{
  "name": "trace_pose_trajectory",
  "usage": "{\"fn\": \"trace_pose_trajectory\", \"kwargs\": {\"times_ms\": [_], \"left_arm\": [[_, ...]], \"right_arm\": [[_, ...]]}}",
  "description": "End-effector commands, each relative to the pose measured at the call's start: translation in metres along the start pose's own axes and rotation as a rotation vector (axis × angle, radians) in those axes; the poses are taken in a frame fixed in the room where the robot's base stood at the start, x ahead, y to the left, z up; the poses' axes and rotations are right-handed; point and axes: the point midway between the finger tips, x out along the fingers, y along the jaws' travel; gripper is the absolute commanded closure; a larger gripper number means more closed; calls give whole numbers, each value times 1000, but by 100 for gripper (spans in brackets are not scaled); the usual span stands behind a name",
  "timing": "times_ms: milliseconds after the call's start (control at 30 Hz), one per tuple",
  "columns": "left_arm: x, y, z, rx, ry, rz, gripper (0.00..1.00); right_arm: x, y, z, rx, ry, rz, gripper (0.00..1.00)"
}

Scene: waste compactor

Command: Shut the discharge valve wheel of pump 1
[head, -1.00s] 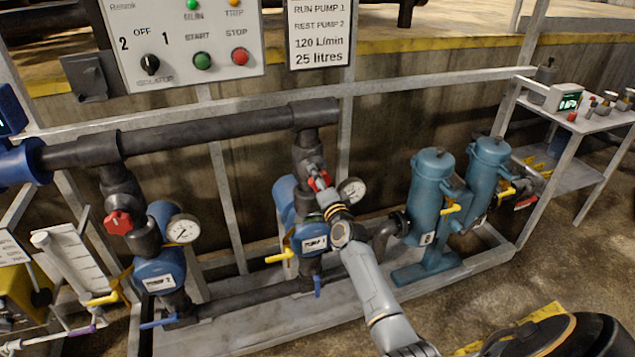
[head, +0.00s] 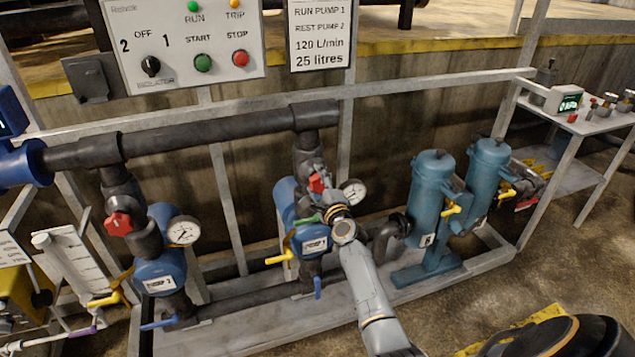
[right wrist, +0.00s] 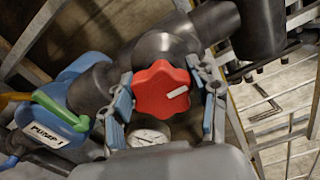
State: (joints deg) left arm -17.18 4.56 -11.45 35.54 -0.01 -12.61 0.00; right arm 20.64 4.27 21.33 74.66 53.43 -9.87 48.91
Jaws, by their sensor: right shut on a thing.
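The red valve wheel (head: 317,183) of pump 1 sits on the dark upright pipe above the blue pump (head: 312,243). In the right wrist view the lobed red wheel (right wrist: 158,90) fills the middle, its white mark pointing right and slightly up. My right gripper (head: 324,193) reaches it from the front right. In the right wrist view its fingers (right wrist: 166,104) lie on both sides of the wheel, shut on it. The label PUMP 1 (right wrist: 54,135) shows at the lower left. My left gripper is not in view.
A pressure gauge (head: 354,191) is close to the right of the wheel. A green lever (head: 307,220) and a yellow handle (head: 280,259) sit below. A second red wheel (head: 118,224) is on the left pump. Blue filter housings (head: 433,190) stand to the right.

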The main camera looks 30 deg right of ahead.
Motion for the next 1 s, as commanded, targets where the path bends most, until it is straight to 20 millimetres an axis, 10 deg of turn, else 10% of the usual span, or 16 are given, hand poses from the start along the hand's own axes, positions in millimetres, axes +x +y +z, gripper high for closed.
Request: {"fn": "trace_pose_trajectory", "kwargs": {"times_ms": [367, 400, 500, 1000], "left_arm": [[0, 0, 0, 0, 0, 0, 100], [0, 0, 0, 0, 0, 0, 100], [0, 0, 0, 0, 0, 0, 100], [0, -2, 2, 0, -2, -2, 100]], "right_arm": [[0, 1, 1, 10, -1, 2, 72], [0, 1, 1, 9, -1, 2, 35], [0, 1, 1, 8, -1, 2, 17], [-14, 2, 1, 7, -2, 2, 17]]}}
